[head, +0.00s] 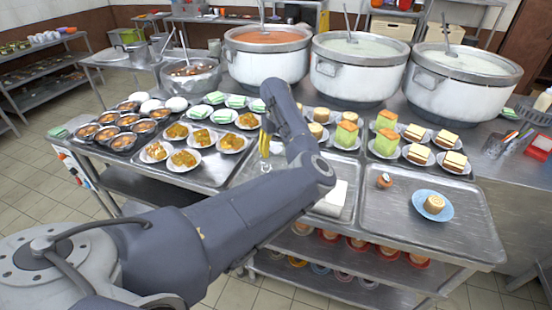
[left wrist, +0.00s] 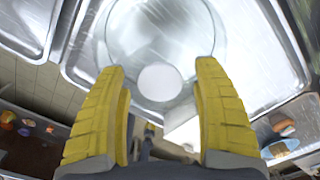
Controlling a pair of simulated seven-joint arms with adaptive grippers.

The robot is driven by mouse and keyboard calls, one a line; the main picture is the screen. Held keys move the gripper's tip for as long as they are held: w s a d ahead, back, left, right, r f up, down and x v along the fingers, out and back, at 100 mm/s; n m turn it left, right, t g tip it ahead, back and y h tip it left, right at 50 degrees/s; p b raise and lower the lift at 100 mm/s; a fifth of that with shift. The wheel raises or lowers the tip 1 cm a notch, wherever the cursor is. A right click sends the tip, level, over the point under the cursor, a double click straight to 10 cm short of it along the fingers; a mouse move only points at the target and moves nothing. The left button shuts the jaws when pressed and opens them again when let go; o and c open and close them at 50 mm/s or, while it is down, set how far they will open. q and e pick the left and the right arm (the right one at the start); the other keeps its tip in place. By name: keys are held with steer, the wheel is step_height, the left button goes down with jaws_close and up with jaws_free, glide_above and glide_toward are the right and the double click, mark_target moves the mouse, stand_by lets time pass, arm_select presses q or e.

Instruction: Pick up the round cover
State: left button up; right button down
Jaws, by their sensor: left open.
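The round cover (left wrist: 187,38) is a clear, glassy disc with a pale round knob (left wrist: 160,82) in the left wrist view. It lies on a metal tray (left wrist: 262,70). My left gripper (left wrist: 160,78) is open, with its yellow fingers on either side of the knob in that view. I cannot tell whether they touch it. In the head view the left gripper (head: 265,143) points down over the middle tray, and my own arm hides most of the cover there. My right gripper is not in view.
Three large pots (head: 267,58) stand along the back. Trays of plated food lie on both sides of my arm. The front right tray (head: 465,225) holds a blue plate (head: 419,207) with a roll and a small brown round item (head: 384,181). A white block (head: 332,200) lies near my arm.

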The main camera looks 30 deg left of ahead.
arm_select(q)
steer(key=shift+o, duration=0.2)
jaws_close()
stand_by(0.4)
